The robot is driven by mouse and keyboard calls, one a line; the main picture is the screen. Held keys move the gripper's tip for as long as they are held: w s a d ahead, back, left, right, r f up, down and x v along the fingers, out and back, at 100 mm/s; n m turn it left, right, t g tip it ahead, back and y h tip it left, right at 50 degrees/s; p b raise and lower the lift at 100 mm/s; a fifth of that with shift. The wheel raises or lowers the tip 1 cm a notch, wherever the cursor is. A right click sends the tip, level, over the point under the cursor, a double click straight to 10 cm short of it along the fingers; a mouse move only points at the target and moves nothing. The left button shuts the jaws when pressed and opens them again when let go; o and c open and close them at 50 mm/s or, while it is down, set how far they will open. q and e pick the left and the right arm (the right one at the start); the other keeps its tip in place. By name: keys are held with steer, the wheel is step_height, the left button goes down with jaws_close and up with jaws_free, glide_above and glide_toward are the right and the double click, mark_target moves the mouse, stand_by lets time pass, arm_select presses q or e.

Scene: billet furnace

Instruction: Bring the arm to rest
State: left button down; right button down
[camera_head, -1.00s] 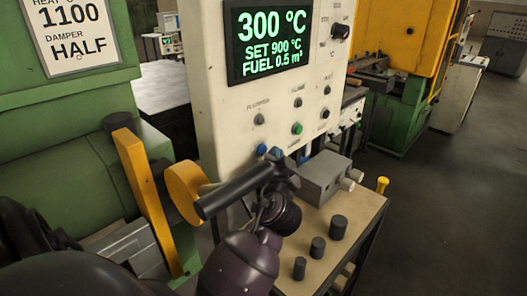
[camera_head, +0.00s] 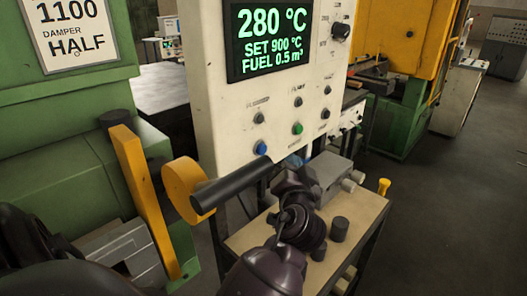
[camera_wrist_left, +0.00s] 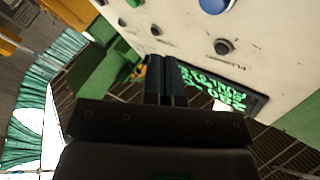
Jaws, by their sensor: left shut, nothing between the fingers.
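My left arm comes up from the bottom of the head view. Its dark gripper (camera_head: 293,161) is in front of the lower control panel, above the small bench. In the left wrist view the two fingers (camera_wrist_left: 166,78) are together with nothing between them. The cream control panel (camera_head: 215,90) shows 280 °C, set 900 °C and fuel 0.5 m³ on its display (camera_head: 270,40). A blue button (camera_head: 261,148) is left of the gripper. A black handle (camera_head: 232,187) by a yellow disc (camera_head: 183,188) is close to the gripper; contact cannot be told. My right gripper is out of view.
A yellow bar (camera_head: 143,200) and green machine (camera_head: 60,150) stand left. Open floor (camera_head: 450,220) lies at the right.

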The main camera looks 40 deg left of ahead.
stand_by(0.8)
arm_select(q)
steer(key=s+a+f+g+h, duration=0.35)
steer(key=s+f, duration=0.25)
steer(key=f, duration=0.4)
steer(key=s+d+f+g+h, duration=0.35)
steer(key=s+f, duration=0.35)
steer(key=s, duration=0.4)
steer(key=s+d+f+g+h, duration=0.2)
steer(key=s+f+g+h, duration=0.3)
steer(key=s, duration=0.5)
steer(key=w+f+m+t, duration=0.1)
steer(key=w+f+t, duration=0.6)
steer(key=f, duration=0.4)
steer(key=shift+w+d+f+m+t, duration=0.15)
steer(key=shift+w+m+t, duration=0.2)
steer(key=shift+t, duration=0.55)
